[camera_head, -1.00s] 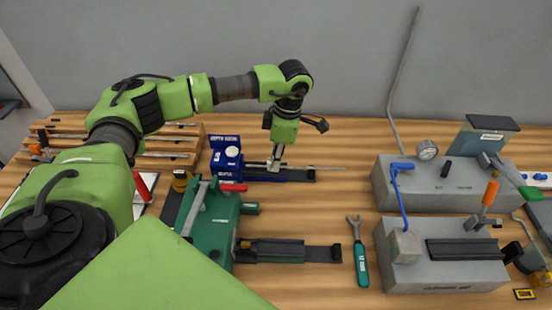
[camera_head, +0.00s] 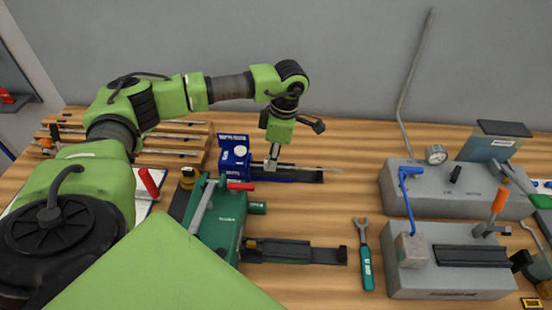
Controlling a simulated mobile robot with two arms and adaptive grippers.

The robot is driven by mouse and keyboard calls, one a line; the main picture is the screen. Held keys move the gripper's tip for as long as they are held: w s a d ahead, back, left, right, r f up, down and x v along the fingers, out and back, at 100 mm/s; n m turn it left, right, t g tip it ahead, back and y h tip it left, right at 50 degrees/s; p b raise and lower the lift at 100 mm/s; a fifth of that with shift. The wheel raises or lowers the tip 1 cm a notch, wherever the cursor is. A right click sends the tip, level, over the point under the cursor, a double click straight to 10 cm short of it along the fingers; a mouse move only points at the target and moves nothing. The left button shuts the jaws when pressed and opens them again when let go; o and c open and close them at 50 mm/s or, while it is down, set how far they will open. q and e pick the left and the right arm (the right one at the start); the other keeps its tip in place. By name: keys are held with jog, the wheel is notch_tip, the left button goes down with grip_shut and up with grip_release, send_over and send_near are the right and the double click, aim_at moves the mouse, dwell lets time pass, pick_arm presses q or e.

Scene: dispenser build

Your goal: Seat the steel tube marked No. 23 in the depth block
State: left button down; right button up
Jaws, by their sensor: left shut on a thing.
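The blue depth block (camera_head: 234,158) stands at the back of the bench, with a white round part on its front and a dark blue rail (camera_head: 300,176) running right from it. My left gripper (camera_head: 271,164) points down over the rail, just right of the block. No number can be read on the tube. My right gripper is out of view.
A wooden rack with tubes (camera_head: 180,138) is at the back left. A green machine (camera_head: 215,222) with a red-handled lever stands in front of the block. A wrench-like tool (camera_head: 364,255) lies on the bench. Grey fixtures (camera_head: 450,188) fill the right; bare bench lies between.

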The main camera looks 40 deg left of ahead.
aim_at(265, 160)
pick_arm(q)
jog(key=shift+s+a, duration=0.5)
jog(key=shift+a, duration=0.35)
jog(key=c, duration=1.9)
grip_release()
jog(key=o, duration=0.3)
jog(key=shift+r, duration=0.1)
jog(key=shift+r+p, duration=2.15)
jog(key=shift+r, duration=1.3)
